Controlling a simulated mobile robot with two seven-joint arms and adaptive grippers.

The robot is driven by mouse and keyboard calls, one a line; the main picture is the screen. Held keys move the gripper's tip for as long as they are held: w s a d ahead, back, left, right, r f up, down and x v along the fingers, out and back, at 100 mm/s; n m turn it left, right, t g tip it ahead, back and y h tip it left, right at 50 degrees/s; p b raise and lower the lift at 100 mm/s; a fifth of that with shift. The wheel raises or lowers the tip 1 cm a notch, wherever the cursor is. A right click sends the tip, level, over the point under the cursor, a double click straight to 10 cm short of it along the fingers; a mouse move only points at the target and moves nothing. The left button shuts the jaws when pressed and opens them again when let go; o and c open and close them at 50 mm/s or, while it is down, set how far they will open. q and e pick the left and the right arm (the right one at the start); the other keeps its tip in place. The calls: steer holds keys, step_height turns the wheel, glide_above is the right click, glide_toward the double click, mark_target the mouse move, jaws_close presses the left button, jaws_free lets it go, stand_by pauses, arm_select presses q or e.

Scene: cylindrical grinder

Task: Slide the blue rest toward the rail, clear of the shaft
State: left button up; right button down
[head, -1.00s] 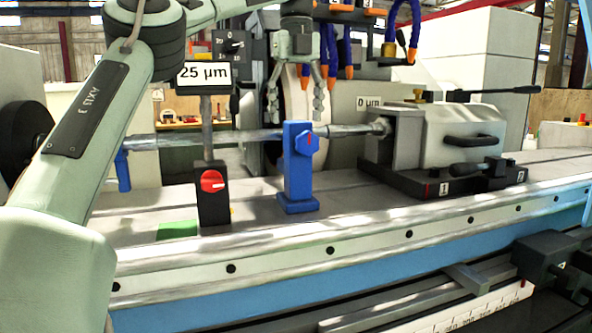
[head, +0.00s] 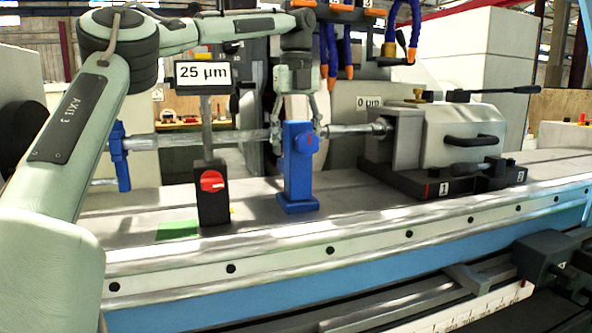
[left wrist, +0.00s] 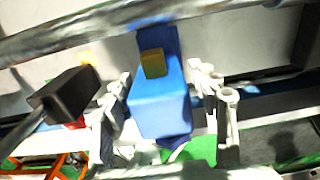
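The blue rest (head: 298,182) stands upright on the machine table in front of the shaft (head: 240,137). Whether it touches the shaft is hidden. My left gripper (head: 294,132) points down over the rest's top, with one finger on each side. In the left wrist view the blue rest (left wrist: 160,105) lies between the open fingers (left wrist: 168,110); a gap shows at the right finger, and contact at the left finger is unclear. The shaft (left wrist: 90,28) crosses the top of that view. The pale rail (head: 330,251) runs along the table's front edge. My right gripper is not in view.
A black gauge stand (head: 211,198) with a red knob and a "25 µm" display stands left of the rest. Another blue rest (head: 120,165) is further left. The tailstock (head: 450,140) is at the right. Table before the rest is clear. Blue-orange hoses hang above.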

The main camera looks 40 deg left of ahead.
mark_target(303, 144)
arm_select(q)
steer(key=c, duration=1.1)
steer(key=shift+s+d, duration=0.1)
steer(key=shift+d, duration=0.05)
steer(key=shift+s+d, duration=0.4)
steer(key=shift+d, duration=0.35)
steer(key=shift+s+d, duration=0.35)
steer(key=shift+d, duration=0.4)
steer(key=shift+s+d, duration=0.1)
steer(key=shift+d, duration=0.05)
steer(key=o, duration=1.4)
step_height(303, 144, up, 12)
